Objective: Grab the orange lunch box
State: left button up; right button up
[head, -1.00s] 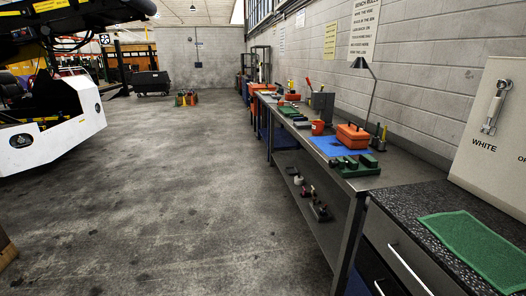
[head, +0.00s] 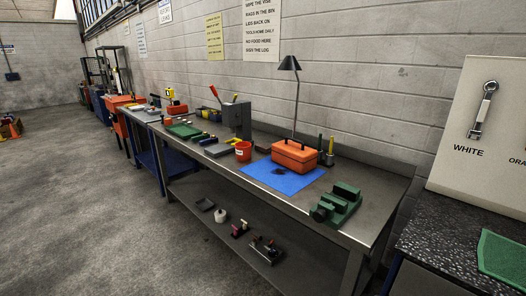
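The orange lunch box (head: 295,157) stands upright on a blue mat (head: 262,176) on the near metal workbench (head: 377,204). It has a dark handle or latches on top. A green vise-like block (head: 335,205) sits in front of it to the right, apart from it. Neither of my grippers shows in the head view.
A red bucket (head: 243,151) and a grey machine (head: 237,119) stand left of the mat. A black lamp (head: 294,90) and a holder with upright tools (head: 326,156) are behind the box. The lower shelf (head: 222,224) holds small items.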

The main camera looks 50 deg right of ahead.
aim_at(301, 159)
jog(key=i+j+z, duration=0.1)
jog(key=i+z, duration=0.35)
jog(key=i+j+z, duration=0.7)
jog(key=z, duration=0.15)
jog(key=i+j+z, duration=0.4)
jog(key=j, duration=0.15)
